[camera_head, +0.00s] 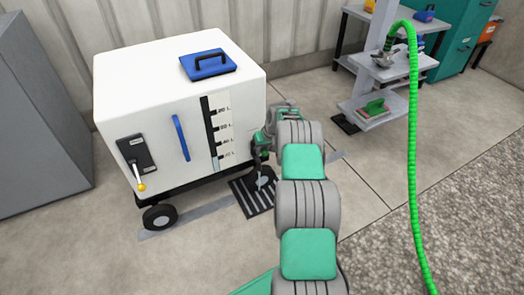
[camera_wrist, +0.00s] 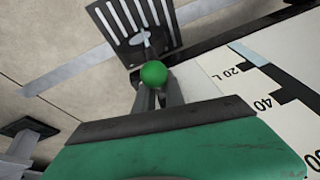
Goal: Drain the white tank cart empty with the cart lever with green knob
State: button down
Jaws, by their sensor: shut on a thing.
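The white tank cart (camera_head: 140,75) stands on wheels at the left of the head view. Its level gauge (camera_head: 213,125) is dark above and pale near the bottom; the gauge also shows in the wrist view (camera_wrist: 255,62), pale at its 20 L end. My gripper (camera_wrist: 156,98) is shut at the green knob (camera_wrist: 154,73) of the cart lever, at the cart's right lower corner. In the head view my gripper (camera_head: 262,148) and arm mostly hide this lever. A pale streak, possibly water, shows over the floor grate (camera_wrist: 118,18) below.
The slotted floor grate (camera_head: 254,200) lies beside the cart. Another lever with a yellow knob (camera_head: 142,187) is on the cart's front. A green hose (camera_head: 413,150) hangs at right, before a grey shelf stand (camera_head: 398,66). Floor between is clear.

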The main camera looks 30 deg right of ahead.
jog(key=shift+s+a+f, duration=0.3)
jog(key=shift+f, duration=0.15)
jog(key=c, duration=1.7)
grip_release()
jog(key=shift+o, duration=1.3)
jog(key=shift+w+d+r, duration=0.15)
jog(key=shift+r, duration=0.15)
jog(key=shift+r, duration=0.1)
jog(key=p+v, duration=0.3)
jog(key=v, duration=0.4)
jog(key=shift+r, duration=0.25)
